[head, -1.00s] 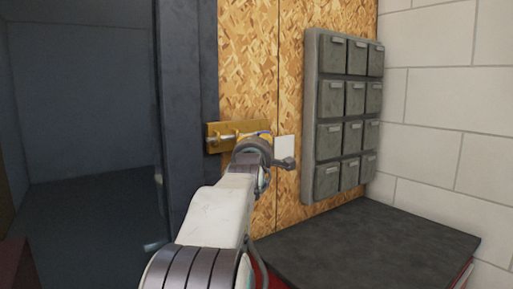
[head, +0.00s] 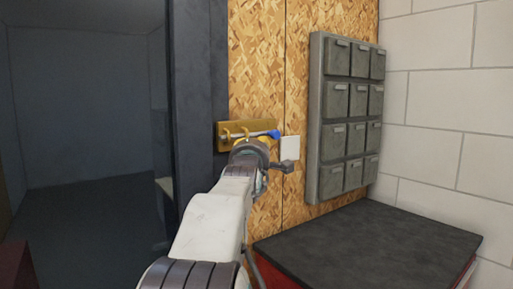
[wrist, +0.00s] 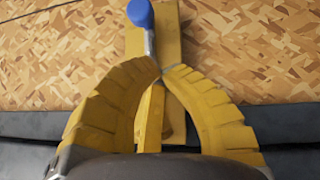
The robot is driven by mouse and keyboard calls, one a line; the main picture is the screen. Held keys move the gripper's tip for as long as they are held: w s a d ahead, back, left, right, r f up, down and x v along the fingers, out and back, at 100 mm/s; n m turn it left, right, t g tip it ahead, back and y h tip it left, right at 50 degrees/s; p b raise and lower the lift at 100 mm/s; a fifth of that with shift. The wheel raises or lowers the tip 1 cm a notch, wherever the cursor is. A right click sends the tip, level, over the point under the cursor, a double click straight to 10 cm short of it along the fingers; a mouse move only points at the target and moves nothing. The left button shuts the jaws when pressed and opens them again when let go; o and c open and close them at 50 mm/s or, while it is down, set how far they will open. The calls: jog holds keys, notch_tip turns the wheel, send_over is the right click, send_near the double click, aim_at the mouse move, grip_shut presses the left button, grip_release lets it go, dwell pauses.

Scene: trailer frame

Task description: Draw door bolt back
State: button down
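The door bolt is a silver rod with a blue knob (head: 274,134) at its right end, lying across a brass plate (head: 221,145). The plate is fixed to the wood-chip panel beside the dark door post. In the wrist view, the blue knob (wrist: 141,13) lies just beyond my gripper (wrist: 161,70). Its yellow fingers bow outward and their tips come together beside the rod. I see nothing clearly held between them. The left tip overlaps the rod, so contact cannot be told. In the head view my wrist hides the fingers and covers the plate's lower edge.
A white square plate (head: 290,148) is right of the bolt. A grey rack of boxes (head: 316,120) hangs farther right. A dark-topped red cabinet (head: 370,240) stands below. The dark doorway (head: 85,110) is open space at left.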

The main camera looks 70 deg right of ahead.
jog(key=r+b+v, duration=0.1)
jog(key=b+v, duration=0.1)
jog(key=v, duration=0.7)
jog(key=shift+s+a+f+b, duration=0.25)
jog(key=shift+f+b, duration=0.05)
jog(key=shift+f, duration=0.15)
dwell(0.5)
